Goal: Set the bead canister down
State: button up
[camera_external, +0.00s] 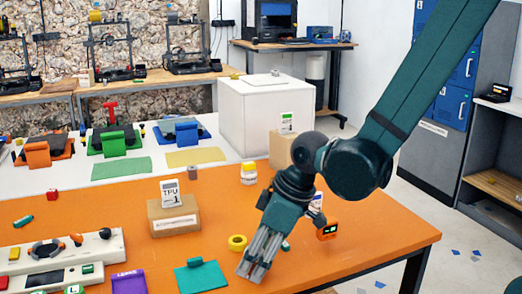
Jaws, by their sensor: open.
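A small white jar with yellow bands (249,174), which looks like the bead canister, stands upright near the back edge of the orange tabletop (375,225). I cannot be sure of its identity, as its label is too small to read. My gripper (251,274) is open, pointing down at the front of the orange table. It is well in front of the jar and not touching it. Nothing shows clearly between the fingers. My wrist partly hides a white-labelled item (317,201) and a dark green piece behind it.
An orange-black device (327,231) is to the right. A large white box (265,115) stands behind.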

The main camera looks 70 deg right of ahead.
jog(key=shift+r, duration=0.2)
jog(key=p+v, duration=0.3)
jog(key=v, duration=0.8)
jog(key=shift+s+r, duration=0.2)
jog(key=shift+r, duration=0.15)
jog(key=shift+d, duration=0.1)
dwell(0.7)
jog(key=s+a+r+m+t, duration=0.1)
jog(key=s+a+r, duration=0.4)
jog(key=r, duration=0.3)
jog(key=s+a+r+m+t, duration=0.1)
jog(key=s+a+r, duration=0.5)
jog(key=s+r, duration=0.2)
jog(key=shift+a+r+t+h, duration=0.2)
jog(key=shift+a+t+h, duration=0.05)
jog(key=shift+t+h, duration=0.15)
dwell(1.4)
